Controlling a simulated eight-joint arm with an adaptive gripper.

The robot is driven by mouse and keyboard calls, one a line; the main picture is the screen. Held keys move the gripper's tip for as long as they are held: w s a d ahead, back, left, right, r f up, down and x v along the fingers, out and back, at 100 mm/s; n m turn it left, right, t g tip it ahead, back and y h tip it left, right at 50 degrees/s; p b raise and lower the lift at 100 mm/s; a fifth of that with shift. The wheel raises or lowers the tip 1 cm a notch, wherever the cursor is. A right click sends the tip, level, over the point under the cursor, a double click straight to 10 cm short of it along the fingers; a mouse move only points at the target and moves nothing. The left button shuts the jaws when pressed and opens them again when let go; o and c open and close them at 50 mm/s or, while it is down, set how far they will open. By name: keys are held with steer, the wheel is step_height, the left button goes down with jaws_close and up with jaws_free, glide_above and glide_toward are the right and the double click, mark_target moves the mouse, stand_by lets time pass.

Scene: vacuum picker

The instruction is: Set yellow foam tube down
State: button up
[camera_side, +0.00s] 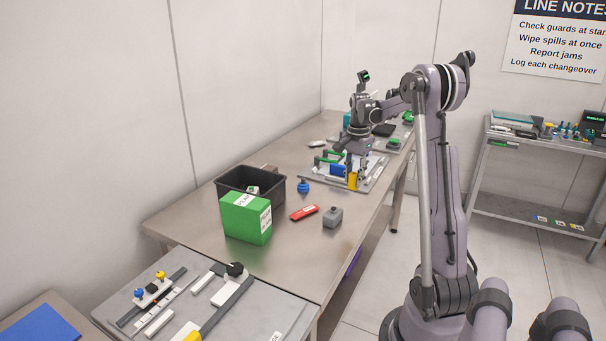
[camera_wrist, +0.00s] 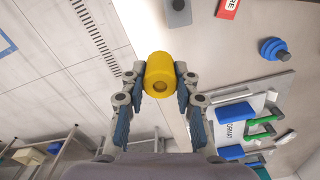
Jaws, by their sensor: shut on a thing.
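The yellow foam tube (camera_wrist: 160,70) is between the fingers of my gripper (camera_wrist: 160,86), which is shut on it. In the wrist view the tube's near end with its round hole faces the camera, with the table edge behind it. In the side view the tube (camera_side: 352,181) hangs upright below my gripper (camera_side: 352,170), near the front edge of the grey fixture plate. I cannot tell whether its lower end touches anything.
The grey fixture plate (camera_side: 373,181) carries blue blocks and green handles. A black bin (camera_side: 232,180) and a green box (camera_side: 240,220) stand left.

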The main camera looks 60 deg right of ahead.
steer(key=w+d+f, duration=0.2)
steer(key=d+f, duration=0.1)
steer(key=d, duration=0.6)
steer(key=shift+n, duration=0.4)
steer(key=shift+w+f, duration=0.15)
steer(key=shift+f, duration=3.85)
steer(key=shift+f, duration=0.1)
steer(key=o, duration=1)
steer(key=shift+c, duration=0.2)
